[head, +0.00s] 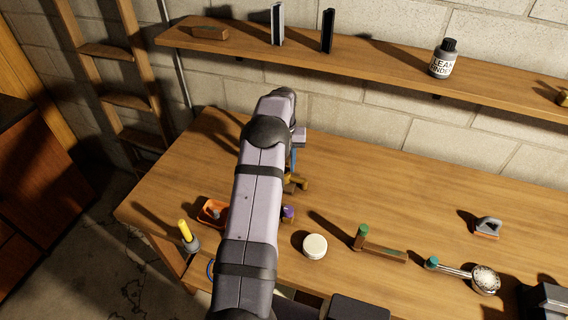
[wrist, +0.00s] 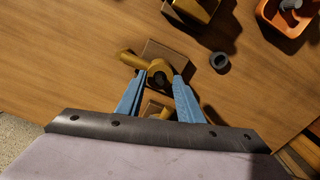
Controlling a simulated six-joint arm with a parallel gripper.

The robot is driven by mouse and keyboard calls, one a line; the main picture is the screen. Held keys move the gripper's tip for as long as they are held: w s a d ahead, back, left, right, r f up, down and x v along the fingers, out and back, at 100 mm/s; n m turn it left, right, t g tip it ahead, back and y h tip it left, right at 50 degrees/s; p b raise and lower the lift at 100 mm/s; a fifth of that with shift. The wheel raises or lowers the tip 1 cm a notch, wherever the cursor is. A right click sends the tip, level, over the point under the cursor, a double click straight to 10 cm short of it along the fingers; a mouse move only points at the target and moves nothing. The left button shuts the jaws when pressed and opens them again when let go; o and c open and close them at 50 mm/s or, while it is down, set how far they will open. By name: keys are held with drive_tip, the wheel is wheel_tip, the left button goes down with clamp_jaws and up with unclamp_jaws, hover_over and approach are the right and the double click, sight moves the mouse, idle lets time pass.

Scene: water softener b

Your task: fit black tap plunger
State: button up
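My gripper (wrist: 160,80) points down with its two blue fingers apart. In the wrist view a brass tap body (wrist: 160,68) with a side spout shows between and beyond the fingertips, on a brown wooden block (wrist: 170,50). I cannot tell whether the fingers touch it. A small dark ring-like piece (wrist: 220,62), possibly the black tap plunger, lies on the bench to the right of the fingers. In the head view my arm hides most of the gripper; brass parts (head: 297,182) show just right of it.
An orange tray (wrist: 281,38) with a grey piece stands at the upper right of the wrist view, and a brass-coloured item (wrist: 196,10) at the top. On the bench (head: 375,170) are a white round lid (head: 314,246), a green-ended wooden tool (head: 380,250) and a yellow-handled tool (head: 186,231).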

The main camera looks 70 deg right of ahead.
drive_tip(key=shift+r, duration=0.15)
drive_tip(key=shift+r+b, duration=1.55)
drive_tip(key=shift+r, duration=2)
